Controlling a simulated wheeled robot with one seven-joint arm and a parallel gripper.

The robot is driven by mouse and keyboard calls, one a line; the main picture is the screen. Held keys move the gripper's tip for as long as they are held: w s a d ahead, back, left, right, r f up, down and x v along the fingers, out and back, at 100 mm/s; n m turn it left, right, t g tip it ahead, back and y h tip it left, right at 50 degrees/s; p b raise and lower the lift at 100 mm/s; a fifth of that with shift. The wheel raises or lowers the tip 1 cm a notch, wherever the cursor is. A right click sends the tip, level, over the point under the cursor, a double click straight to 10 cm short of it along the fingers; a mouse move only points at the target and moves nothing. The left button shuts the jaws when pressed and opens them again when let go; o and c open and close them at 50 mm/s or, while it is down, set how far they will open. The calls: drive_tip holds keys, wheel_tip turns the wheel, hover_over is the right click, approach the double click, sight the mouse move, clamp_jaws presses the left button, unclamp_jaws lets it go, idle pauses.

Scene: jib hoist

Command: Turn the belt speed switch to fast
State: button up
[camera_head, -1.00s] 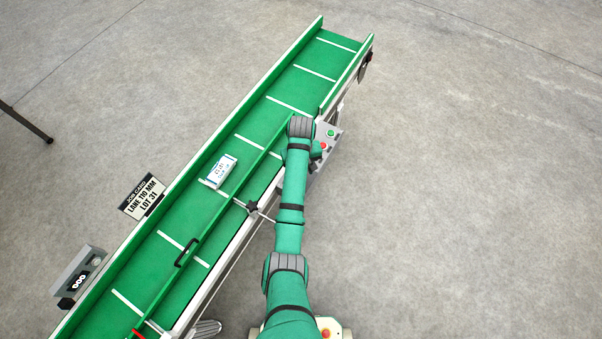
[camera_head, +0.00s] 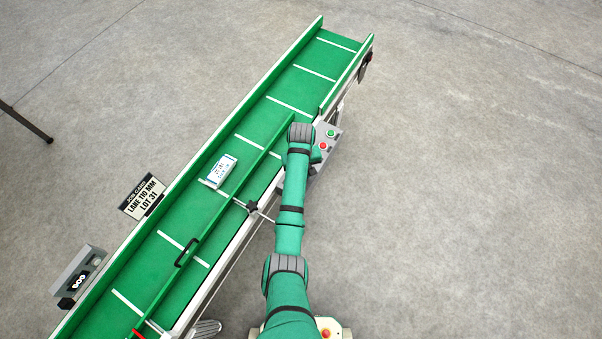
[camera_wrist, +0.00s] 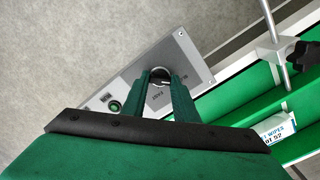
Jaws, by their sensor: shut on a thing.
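The belt speed switch (camera_wrist: 159,73) is a round dark knob with a light mark, on a grey control box (camera_wrist: 180,53) at the belt's side. My gripper (camera_wrist: 160,80) is shut on this knob in the wrist view, with a green finger on either side. The fingers cover part of the knob and of the panel lettering, so I cannot read its setting. In the head view the control box (camera_head: 333,134) shows a green and a red button beside my arm. My arm hides the switch and my gripper there.
The green conveyor belt (camera_head: 262,120) runs diagonally, with a guide rail and a white carton (camera_head: 219,171) on it. A star knob and rod (camera_wrist: 272,50) stand right of my gripper. A job card (camera_head: 143,197) and a display box (camera_head: 79,277) are beyond the belt. Floor to the right is clear.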

drive_tip(key=shift+m, duration=0.3)
drive_tip(key=m, duration=0.3)
drive_tip(key=shift+m, duration=0.3)
drive_tip(key=m, duration=0.4)
drive_tip(key=shift+m, duration=0.3)
drive_tip(key=m, duration=0.4)
drive_tip(key=shift+w+r, duration=0.1)
drive_tip(key=shift+w, duration=0.05)
drive_tip(key=shift+m, duration=2.5)
drive_tip(key=o, duration=1.1)
drive_tip(key=shift+c, duration=0.2)
